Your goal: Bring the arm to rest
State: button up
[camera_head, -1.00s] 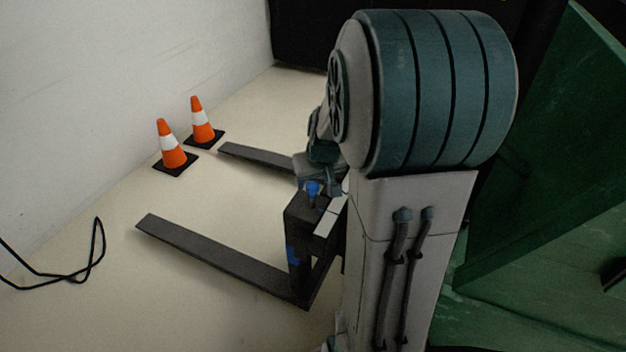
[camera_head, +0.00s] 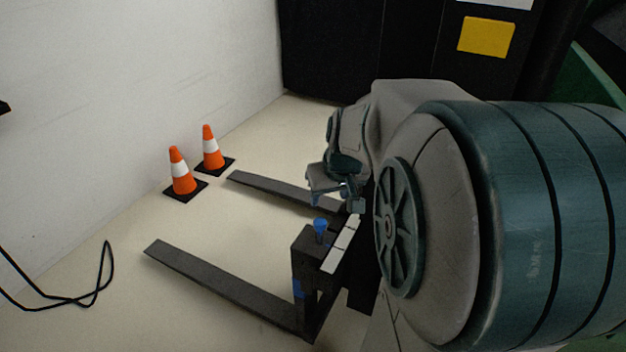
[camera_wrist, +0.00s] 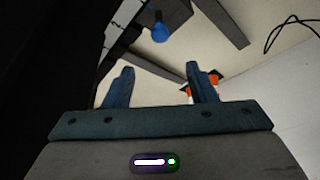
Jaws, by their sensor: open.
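My gripper (camera_head: 336,196) shows in the head view beyond my large teal arm joint, above a dark pallet truck (camera_head: 215,290). In the wrist view its two blue-grey fingers (camera_wrist: 158,80) stand wide apart with nothing between them. My arm is bent, and its big joint fills the right of the head view. A blue knob (camera_head: 320,226) on the truck's post shows just below my gripper in the head view; it also shows in the wrist view (camera_wrist: 160,30), beyond the fingers and apart from them.
Two orange-and-white cones (camera_head: 181,172) stand by the white wall (camera_head: 130,90). A black cable (camera_head: 95,285) lies on the floor at left. A black cabinet (camera_head: 400,50) with a yellow label stands at the back. A green surface (camera_head: 598,75) shows at right. Pale floor lies open between the forks.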

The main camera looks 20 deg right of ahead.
jog(key=s+a+r+g+p, duration=0.1)
jog(key=s+a+r+p, duration=0.5)
jog(key=r+p, duration=0.3)
jog(key=s+a+r+n+p, duration=0.1)
jog(key=s+a+r+p, duration=0.5)
jog(key=r+p, duration=0.4)
jog(key=shift+s+a+r+g+y+p, duration=0.3)
jog(key=shift+a+g+p, duration=0.1)
jog(key=shift+p, duration=0.2)
